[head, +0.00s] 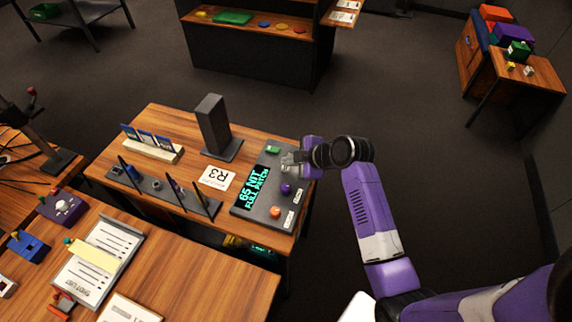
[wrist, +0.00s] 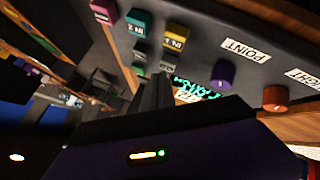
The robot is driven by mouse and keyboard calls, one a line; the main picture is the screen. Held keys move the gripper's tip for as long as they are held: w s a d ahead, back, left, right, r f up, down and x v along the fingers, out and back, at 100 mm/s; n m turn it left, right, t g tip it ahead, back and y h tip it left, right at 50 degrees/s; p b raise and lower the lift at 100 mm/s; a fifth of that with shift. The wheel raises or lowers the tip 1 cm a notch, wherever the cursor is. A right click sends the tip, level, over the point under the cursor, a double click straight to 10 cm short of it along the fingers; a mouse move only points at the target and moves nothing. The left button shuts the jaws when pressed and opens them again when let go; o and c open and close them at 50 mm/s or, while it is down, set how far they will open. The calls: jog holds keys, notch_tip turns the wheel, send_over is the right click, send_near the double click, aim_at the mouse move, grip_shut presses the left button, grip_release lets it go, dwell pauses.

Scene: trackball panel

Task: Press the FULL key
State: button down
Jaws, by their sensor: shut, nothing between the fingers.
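The dark trackball panel (head: 244,208) lies on the wooden table, with a cyan display (head: 256,188) reading "65 NIT FULL PATCH". A green key (head: 273,149) shows at its far end. My gripper (head: 290,161) is shut and empty, over the panel's far right part, hiding some of it. Contact with any key cannot be told.
A purple knob (head: 286,188) and an orange knob (head: 275,212) stand on the panel's near part. Left of it are a white R3 card (head: 217,177), a dark upright block (head: 213,124) and a rack with upright pieces (head: 165,190).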

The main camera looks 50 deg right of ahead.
aim_at(289, 168)
jog(key=shift+r, duration=0.35)
jog(key=shift+r, duration=0.1)
notch_tip(289, 168, up, 5)
jog(key=p, duration=0.4)
dwell(1.0)
